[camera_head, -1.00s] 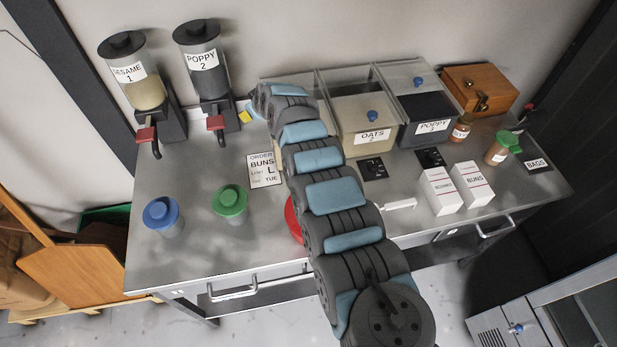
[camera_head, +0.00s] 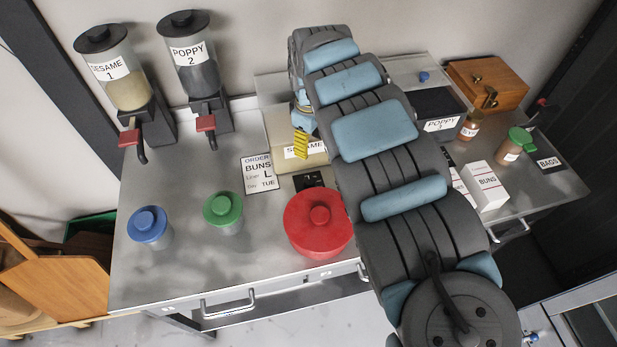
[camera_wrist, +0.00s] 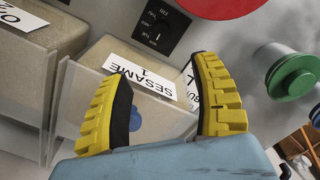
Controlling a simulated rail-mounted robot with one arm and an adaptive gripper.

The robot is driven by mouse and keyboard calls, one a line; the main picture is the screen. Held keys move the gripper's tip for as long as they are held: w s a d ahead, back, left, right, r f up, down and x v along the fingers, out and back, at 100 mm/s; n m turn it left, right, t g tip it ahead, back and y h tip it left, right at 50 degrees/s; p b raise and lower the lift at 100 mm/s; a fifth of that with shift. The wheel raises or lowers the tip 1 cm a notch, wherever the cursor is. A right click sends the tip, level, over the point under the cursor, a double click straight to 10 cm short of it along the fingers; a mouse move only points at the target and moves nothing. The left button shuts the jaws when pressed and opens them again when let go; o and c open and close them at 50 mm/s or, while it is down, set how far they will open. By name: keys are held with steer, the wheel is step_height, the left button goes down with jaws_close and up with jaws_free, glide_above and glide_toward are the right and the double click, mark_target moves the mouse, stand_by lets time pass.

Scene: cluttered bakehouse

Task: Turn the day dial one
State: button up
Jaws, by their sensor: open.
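A black dial plate with white marks (camera_head: 308,181) lies on the bench in front of the bin labelled SESAME (camera_head: 284,128). In the wrist view the same plate (camera_wrist: 163,26) shows at the top, with a dark knob and small lettering too small to read surely. My gripper (camera_head: 301,143) is over the front of the SESAME bin, behind the plate. In the wrist view my gripper's yellow fingers (camera_wrist: 162,68) are apart with nothing between them, framing the SESAME 1 label; the dial plate lies beyond the fingertips. An order card (camera_head: 262,173) reads BUNS, L, Day TUE.
A red lidded pot (camera_head: 318,228) stands just in front of the dial plate. Green (camera_head: 223,212) and blue (camera_head: 150,228) lidded pots stand left. Two dispensers stand at the back left. My arm hides the OATS bin. Boxes and jars crowd the right.

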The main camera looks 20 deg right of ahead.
mark_target(310, 180)
step_height(310, 180, down, 17)
steer(key=b, duration=0.3)
steer(key=shift+s, duration=0.1)
stand_by(0.5)
jaws_close()
